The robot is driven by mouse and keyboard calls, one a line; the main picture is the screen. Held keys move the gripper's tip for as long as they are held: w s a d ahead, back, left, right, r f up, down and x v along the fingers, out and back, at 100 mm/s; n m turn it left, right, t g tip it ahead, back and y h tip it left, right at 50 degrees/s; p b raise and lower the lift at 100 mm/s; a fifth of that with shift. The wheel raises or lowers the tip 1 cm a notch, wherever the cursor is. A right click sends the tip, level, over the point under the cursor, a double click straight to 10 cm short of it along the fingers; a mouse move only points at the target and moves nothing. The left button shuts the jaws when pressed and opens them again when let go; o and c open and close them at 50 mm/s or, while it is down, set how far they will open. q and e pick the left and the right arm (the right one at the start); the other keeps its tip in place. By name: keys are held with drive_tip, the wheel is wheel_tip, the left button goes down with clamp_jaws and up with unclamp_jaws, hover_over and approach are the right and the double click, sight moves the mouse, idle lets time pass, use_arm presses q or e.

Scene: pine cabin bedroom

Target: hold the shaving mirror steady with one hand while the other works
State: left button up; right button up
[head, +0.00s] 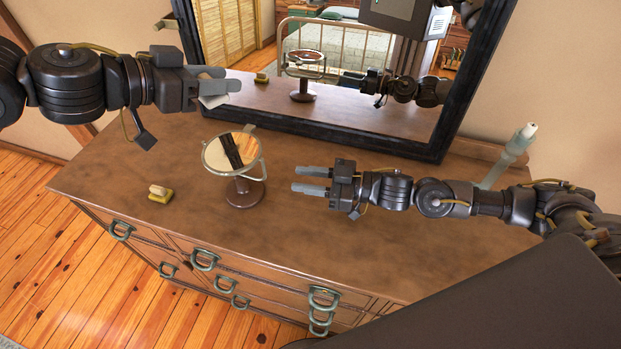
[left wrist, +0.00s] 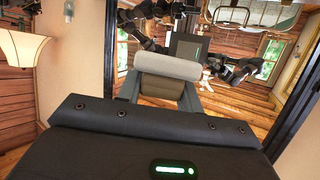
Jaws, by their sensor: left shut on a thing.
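The shaving mirror (head: 216,156) stands upright on the brown dresser top, a round tilted glass in a pale frame on a dark round base (head: 244,192). My left gripper (head: 212,84) is above the dresser behind and slightly left of the mirror, shut on a pale rolled cloth-like thing (head: 213,101). The roll also shows between the fingers in the left wrist view (left wrist: 168,66). My right gripper (head: 311,180) is to the right of the mirror, fingers pointing left at it, open and empty. A clear gap separates it from the mirror.
A large dark-framed wall mirror (head: 330,130) stands at the back of the dresser (head: 350,250) and reflects the scene. A small yellow block with a cream top (head: 160,194) lies at the front left. A teal candlestick (head: 512,150) stands at the back right. The front middle is clear.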

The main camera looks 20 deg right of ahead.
sight(260, 181)
drive_tip(key=x, duration=1.1)
drive_tip(key=shift+a, duration=0.15)
drive_tip(key=shift+c, duration=0.2)
clamp_jaws()
